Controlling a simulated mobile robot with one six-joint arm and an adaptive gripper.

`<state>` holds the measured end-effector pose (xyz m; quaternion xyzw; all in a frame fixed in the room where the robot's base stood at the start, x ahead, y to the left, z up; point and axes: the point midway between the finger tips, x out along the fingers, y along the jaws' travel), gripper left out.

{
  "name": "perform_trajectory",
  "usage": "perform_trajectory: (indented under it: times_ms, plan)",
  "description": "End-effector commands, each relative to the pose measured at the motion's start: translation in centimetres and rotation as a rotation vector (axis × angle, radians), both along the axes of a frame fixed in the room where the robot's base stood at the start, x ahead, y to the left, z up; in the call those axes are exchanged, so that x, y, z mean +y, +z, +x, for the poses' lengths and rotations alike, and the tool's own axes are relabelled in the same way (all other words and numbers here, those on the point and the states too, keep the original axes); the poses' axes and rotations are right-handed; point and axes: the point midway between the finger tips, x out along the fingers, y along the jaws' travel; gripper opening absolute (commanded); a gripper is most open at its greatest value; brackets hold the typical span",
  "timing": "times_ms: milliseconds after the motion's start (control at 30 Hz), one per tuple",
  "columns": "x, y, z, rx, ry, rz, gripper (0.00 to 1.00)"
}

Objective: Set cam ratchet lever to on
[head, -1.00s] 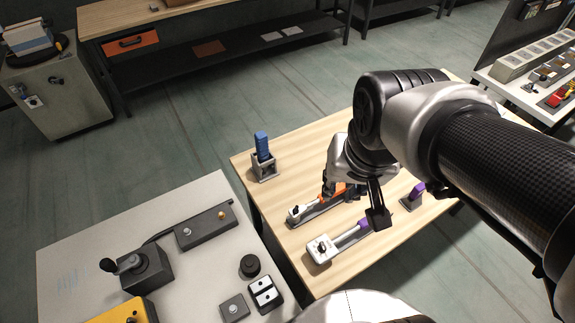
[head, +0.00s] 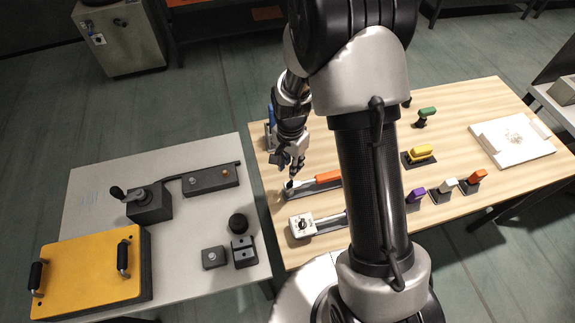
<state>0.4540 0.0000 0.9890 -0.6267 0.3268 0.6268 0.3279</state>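Two long-handled tools lie on the wooden table in the head view. One has an orange handle (head: 328,176) and a grey metal shaft, and lies on a dark base. The other has a square white head (head: 302,226) with a dark knob on top, and its handle is mostly hidden behind my arm. I cannot tell for sure which one is the cam ratchet lever. My gripper (head: 292,174) points down at the left end of the orange-handled tool, very close to it. Its fingers cover that end, so contact and finger opening are unclear.
Behind my gripper stands a blue-handled item (head: 270,124). To the right are a yellow-handled block (head: 420,153), purple, white and orange handles, and a white board (head: 513,141). The grey table (head: 95,205) at left holds a yellow panel (head: 88,270) and dark control boxes.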

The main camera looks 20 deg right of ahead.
Motion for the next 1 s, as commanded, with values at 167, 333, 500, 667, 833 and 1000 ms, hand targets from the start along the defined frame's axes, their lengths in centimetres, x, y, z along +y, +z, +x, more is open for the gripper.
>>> perform_trajectory:
  times_ms: [167, 333, 500, 667, 833, 1000]
  plan:
    - [0.0, -1.4, -0.1, 0.001, 0.001, 0.0, 0.23]
    - [0.0, -2.8, -0.1, 0.001, 0.002, 0.0, 0.23]
    - [0.0, -4.1, 0.0, 0.001, 0.002, -0.001, 0.23]
    - [0.0, -5.4, -0.1, 0.001, 0.002, 0.0, 0.23]
    - [0.0, -6.8, -0.1, 0.001, 0.003, 0.0, 0.23]
    - [0.0, -8.1, -0.1, 0.001, 0.003, 0.0, 0.23]
